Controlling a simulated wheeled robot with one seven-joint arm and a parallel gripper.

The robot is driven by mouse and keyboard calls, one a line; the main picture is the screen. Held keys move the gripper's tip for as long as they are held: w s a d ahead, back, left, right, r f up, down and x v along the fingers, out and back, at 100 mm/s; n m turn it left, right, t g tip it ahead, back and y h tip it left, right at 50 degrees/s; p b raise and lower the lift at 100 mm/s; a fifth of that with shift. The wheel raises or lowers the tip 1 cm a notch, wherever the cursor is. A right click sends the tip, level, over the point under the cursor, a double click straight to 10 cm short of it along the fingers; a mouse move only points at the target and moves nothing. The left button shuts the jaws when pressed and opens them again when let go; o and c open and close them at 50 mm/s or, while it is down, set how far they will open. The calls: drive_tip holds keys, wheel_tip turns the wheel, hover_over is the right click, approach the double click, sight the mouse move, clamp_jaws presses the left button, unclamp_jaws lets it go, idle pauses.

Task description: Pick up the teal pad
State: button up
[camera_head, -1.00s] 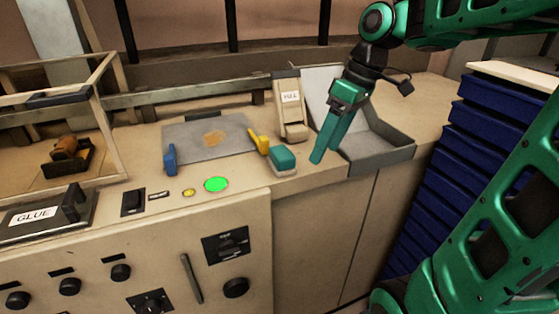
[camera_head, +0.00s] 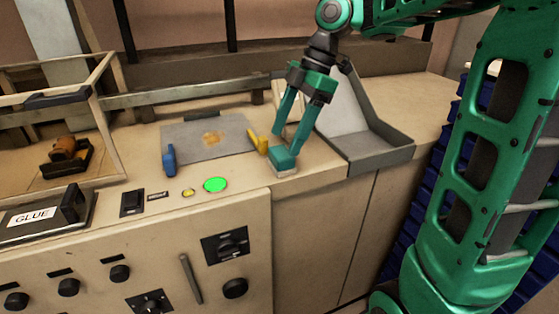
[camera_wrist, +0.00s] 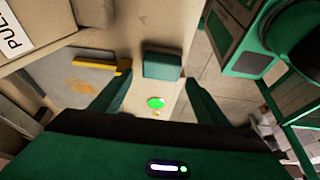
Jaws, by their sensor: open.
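The teal pad (camera_head: 282,160) is a small block with a pale lower part, on the beige worktop near its front edge. It also shows in the wrist view (camera_wrist: 162,66), between and beyond the two fingers. My gripper (camera_head: 287,142) is open and empty, with its teal fingers pointing down just above and behind the pad. In the wrist view my gripper (camera_wrist: 158,80) has a finger on each side of the pad, with a gap on both sides. I cannot tell how far the fingertips are above the pad.
A grey open box (camera_head: 380,154) is to the right. A lit green button (camera_head: 215,185) is in front left. A glue box (camera_head: 45,215) sits far left.

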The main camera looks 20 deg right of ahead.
sight(282, 152)
drive_tip(key=shift+d+x, duration=0.15)
drive_tip(key=shift+x, duration=1.35)
drive_tip(key=shift+d+x, duration=0.1)
drive_tip(key=shift+x, duration=1.4)
drive_tip(key=c, duration=0.8)
